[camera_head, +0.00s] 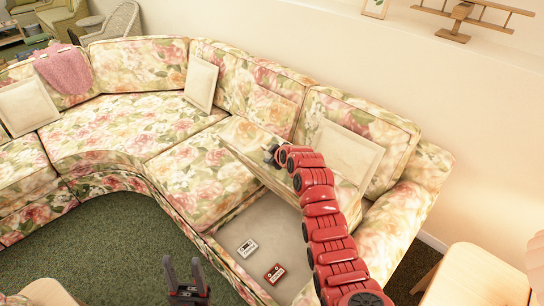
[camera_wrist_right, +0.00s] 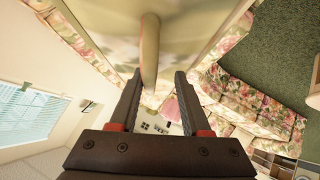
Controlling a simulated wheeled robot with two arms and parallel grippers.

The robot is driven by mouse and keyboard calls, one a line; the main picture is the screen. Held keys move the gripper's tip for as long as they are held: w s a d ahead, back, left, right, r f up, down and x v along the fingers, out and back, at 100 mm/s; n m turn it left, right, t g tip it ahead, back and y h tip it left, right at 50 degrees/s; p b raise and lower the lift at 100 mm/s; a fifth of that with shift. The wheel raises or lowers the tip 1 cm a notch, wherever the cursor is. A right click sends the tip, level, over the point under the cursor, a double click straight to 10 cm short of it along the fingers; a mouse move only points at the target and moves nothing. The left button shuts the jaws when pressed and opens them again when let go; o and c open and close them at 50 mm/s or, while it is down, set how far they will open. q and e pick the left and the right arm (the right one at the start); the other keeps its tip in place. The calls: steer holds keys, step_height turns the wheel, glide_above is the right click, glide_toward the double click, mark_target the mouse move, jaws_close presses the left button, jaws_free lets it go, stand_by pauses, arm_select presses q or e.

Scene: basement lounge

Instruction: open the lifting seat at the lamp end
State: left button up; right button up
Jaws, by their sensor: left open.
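In the head view the floral seat (camera_head: 240,132) at the right end of the sofa is tilted up towards the backrest. Below it is an open compartment (camera_head: 225,236) with a pale floor. My right gripper (camera_head: 272,155) is at the raised seat's edge, at the end of my red arm. In the right wrist view its fingers (camera_wrist_right: 158,78) are apart, with a pale rounded bar (camera_wrist_right: 150,45) between them near the tips. A gap shows on the bar's right side; contact on its left is unclear. My left gripper (camera_head: 186,284) is open and empty in front of the sofa.
A white cassette (camera_head: 247,248) and a red cassette (camera_head: 275,273) lie in the compartment. A cream cushion (camera_head: 345,150) leans on the backrest behind the raised seat. A wooden side table (camera_head: 475,278) and part of a pinkish lampshade (camera_head: 537,258) are at right. Green carpet lies in front.

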steer(key=b+v, duration=0.4)
steer(key=v, duration=1.3)
steer(key=shift+b, duration=0.35)
steer(key=shift+a, duration=0.1)
